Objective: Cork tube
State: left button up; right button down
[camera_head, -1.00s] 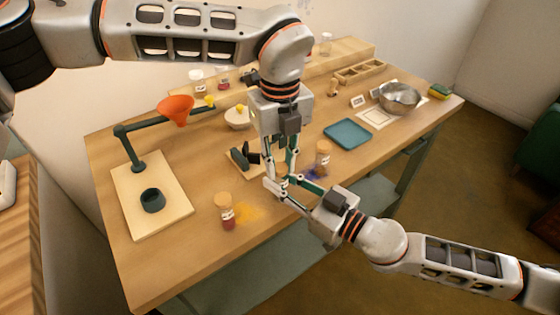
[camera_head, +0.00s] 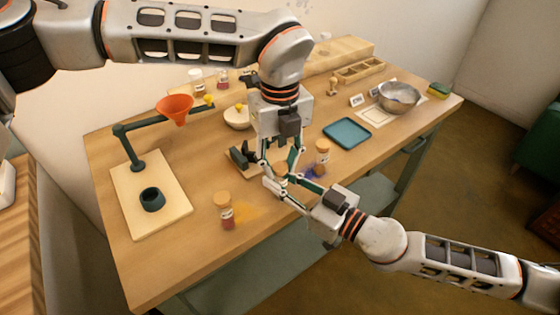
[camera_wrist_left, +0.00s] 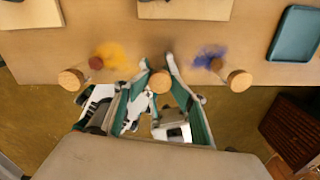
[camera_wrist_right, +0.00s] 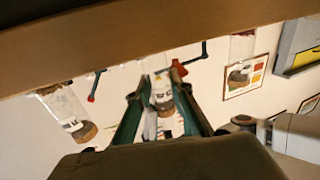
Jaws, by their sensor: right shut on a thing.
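My right gripper (camera_head: 284,185) is shut on a glass tube (camera_wrist_right: 162,92) with a white label, held upright at the table's front edge. A round cork (camera_wrist_left: 160,82) is at the tube's top, seen from above in the left wrist view; how deep it sits cannot be told. My left gripper (camera_head: 282,164) points down just above the right one. Its fingers (camera_wrist_left: 157,66) are spread with gaps on both sides of the cork. Most of the tube is hidden by the fingers in the head view.
A corked tube with red contents (camera_head: 227,212) stands left, beside yellow powder (camera_head: 246,212). Another corked tube (camera_head: 322,157) stands right, near blue powder (camera_wrist_left: 209,56). Behind are an orange funnel (camera_head: 174,109) on a stand, a teal tray (camera_head: 347,133) and a metal bowl (camera_head: 399,95).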

pick_arm(q)
jog(key=shift+f, duration=0.2)
pick_arm(e)
jog(key=shift+s+a+r, duration=0.15)
jog(key=shift+s+a, duration=0.05)
pick_arm(q)
notch_tip(320, 180, up, 3)
jog(key=shift+w+r, duration=0.1)
jog(key=shift+r, duration=0.05)
pick_arm(e)
jog(key=shift+w, duration=0.15)
pick_arm(q)
jog(key=shift+r, duration=0.55)
pick_arm(e)
jog(key=shift+d, duration=0.1)
pick_arm(q)
jog(key=c, duration=0.5)
jog(key=shift+o, duration=0.2)
jog(key=shift+f, duration=1.1)
pick_arm(e)
jog(key=shift+f, duration=0.2)
